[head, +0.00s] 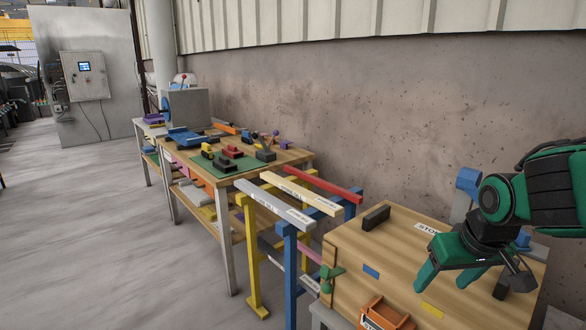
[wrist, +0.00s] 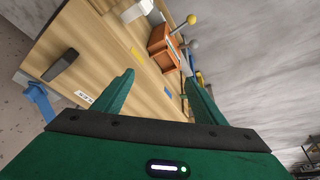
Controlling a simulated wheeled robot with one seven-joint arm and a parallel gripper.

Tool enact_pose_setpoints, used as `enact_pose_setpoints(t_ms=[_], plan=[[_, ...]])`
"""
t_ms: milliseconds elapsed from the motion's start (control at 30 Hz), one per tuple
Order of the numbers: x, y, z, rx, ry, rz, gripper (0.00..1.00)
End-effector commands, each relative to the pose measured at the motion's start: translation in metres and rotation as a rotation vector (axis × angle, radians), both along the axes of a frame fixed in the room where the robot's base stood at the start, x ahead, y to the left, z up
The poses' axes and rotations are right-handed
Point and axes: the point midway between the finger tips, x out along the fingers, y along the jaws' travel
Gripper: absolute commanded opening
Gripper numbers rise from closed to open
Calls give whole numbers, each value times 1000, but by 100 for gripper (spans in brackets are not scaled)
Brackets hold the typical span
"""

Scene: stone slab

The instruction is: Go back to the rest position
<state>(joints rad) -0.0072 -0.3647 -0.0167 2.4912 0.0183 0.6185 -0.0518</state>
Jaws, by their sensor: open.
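My gripper (head: 468,282) is at the right of the head view, over the wooden bench top (head: 350,245). Its two green fingers are spread apart. In the wrist view my gripper (wrist: 160,82) shows a clear gap between the fingertips, with only bench top and an orange box beyond; it holds nothing. The upper arm reaches in from the right edge of the head view.
A dark block (head: 376,217) lies at the bench's back left; a dark block (wrist: 62,65) shows in the wrist view. An orange tray (head: 388,313) is at the front. Coloured trestles (head: 290,230) and a cluttered table (head: 290,158) stand left. A concrete wall (head: 400,130) is behind.

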Motion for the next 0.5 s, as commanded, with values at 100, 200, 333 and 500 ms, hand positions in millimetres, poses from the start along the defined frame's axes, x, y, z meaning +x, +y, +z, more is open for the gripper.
enact_pose_setpoints(t_ms=[100, 200, 333, 500], plan=[[-22, -4, -2, 26, 14, -68, 65], [-46, -33, -6, 28, 78, -162, 65], [-84, -66, -12, 43, 169, -295, 65], [-142, -95, -17, 90, 294, -470, 65]])
